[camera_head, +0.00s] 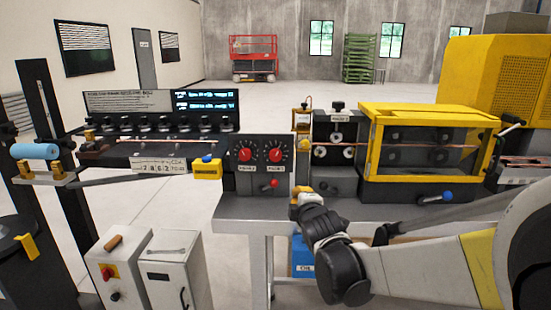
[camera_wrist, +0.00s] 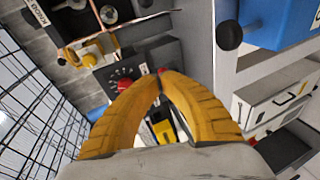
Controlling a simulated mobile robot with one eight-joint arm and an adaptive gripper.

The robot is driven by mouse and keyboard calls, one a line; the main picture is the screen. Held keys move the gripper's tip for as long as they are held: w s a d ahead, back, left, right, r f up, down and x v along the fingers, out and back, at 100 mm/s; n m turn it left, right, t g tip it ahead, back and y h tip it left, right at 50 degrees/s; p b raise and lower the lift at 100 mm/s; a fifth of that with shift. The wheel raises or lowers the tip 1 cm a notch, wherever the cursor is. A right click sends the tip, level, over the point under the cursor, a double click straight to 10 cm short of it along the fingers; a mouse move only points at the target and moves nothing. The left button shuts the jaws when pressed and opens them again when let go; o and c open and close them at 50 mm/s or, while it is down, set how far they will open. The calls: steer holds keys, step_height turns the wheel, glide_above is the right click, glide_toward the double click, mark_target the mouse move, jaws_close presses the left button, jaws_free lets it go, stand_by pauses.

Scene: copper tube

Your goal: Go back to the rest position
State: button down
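My gripper (camera_head: 301,196) is in front of the bench, just right of the dial panel (camera_head: 262,165) with its two red knobs. My arm reaches in from the lower right. In the wrist view, the yellow fingers (camera_wrist: 161,76) curve in and their tips meet. I see nothing held between them; a small red part shows right behind the tips. The dial panel (camera_wrist: 135,75) lies beyond the fingers in that view, partly hidden by them. The copper tube (camera_head: 345,144) runs through the rollers and the yellow-framed guard (camera_head: 430,145) in the head view.
The grey bench (camera_head: 240,208) edge is close beneath my gripper. A blue box (camera_head: 303,257) sits below it, partly hidden by my arm. White cabinets (camera_head: 172,285) stand at lower left. Floor between cabinets and bench is open.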

steer(key=s+d+m+g+h, duration=0.1)
steer(key=s+d+m+g, duration=0.1)
steer(key=s+d+m, duration=0.5)
steer(key=s+d+m+g+h, duration=0.1)
steer(key=s+d+m+g, duration=0.15)
steer(key=s, duration=0.85)
steer(key=s+d+f+m+g, duration=0.1)
steer(key=s+f+m, duration=0.2)
steer(key=s, duration=0.5)
steer(key=s+d+f+m+g, duration=0.2)
steer(key=s+m, duration=0.3)
steer(key=s, duration=0.4)
steer(key=shift+d+f+m, duration=0.3)
steer(key=shift+f+m, duration=0.05)
steer(key=shift+f, duration=0.45)
